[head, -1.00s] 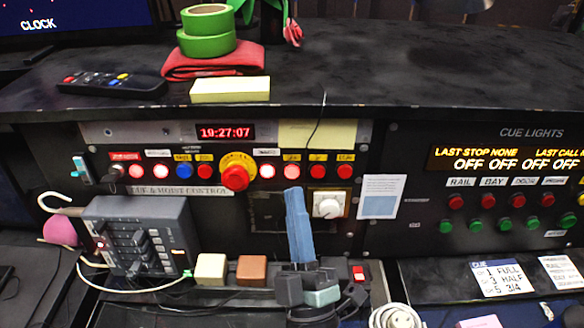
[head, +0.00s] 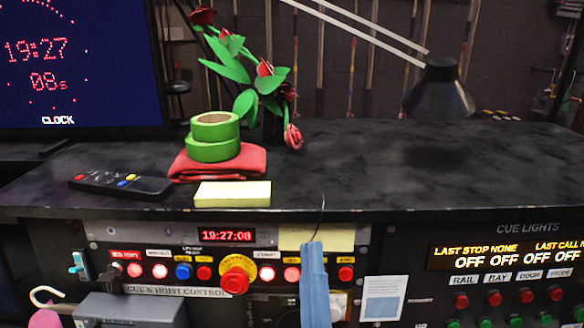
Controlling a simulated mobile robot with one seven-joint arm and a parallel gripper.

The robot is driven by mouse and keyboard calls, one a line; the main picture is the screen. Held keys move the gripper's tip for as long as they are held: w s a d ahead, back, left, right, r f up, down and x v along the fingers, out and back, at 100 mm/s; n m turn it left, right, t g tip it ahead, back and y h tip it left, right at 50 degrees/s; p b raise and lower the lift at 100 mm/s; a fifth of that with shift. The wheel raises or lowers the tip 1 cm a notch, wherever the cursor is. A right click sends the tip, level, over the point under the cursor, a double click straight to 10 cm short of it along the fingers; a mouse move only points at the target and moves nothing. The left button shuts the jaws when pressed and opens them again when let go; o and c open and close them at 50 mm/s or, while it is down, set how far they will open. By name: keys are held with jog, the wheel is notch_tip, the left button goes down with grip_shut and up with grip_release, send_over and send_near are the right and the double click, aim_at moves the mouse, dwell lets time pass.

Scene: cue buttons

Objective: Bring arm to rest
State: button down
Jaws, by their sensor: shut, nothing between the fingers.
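The blue fingers of my gripper (head: 313,262) point up at the lower edge in the head view, slightly right of the middle. They are pressed together as one narrow blue shape, shut and empty. Their tips overlap the lower edge of a yellow note (head: 300,238) on the cue panel. They cover part of the row of buttons and part of a white knob plate (head: 338,302). I cannot tell whether they touch the panel. The gripper body and the rest of my arm are below the picture.
The emergency-style red button (head: 234,281) and smaller buttons lie left of the gripper; a red button (head: 345,274) is close right. On the shelf stand green tape rolls (head: 213,150) on a red cloth (head: 240,165), a remote (head: 120,184) and a yellow pad (head: 232,194). The shelf's right side is clear.

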notch_tip(320, 180, up, 15)
jog(key=d+m+t+h+p, duration=0.1)
jog(key=m+h, duration=0.2)
jog(key=m, duration=0.3)
jog(key=s+a+r+m, duration=0.1)
jog(key=s+r+m, duration=0.1)
jog(key=r, duration=0.6)
jog(key=s+a+r+m+y+p, duration=0.1)
jog(key=s+r, duration=0.3)
jog(key=r, duration=0.4)
jog(key=shift+s+a+r+m+y, duration=0.3)
jog(key=shift+s+a+r+m, duration=0.1)
jog(key=shift+a+m, duration=0.35)
jog(key=shift+f, duration=0.1)
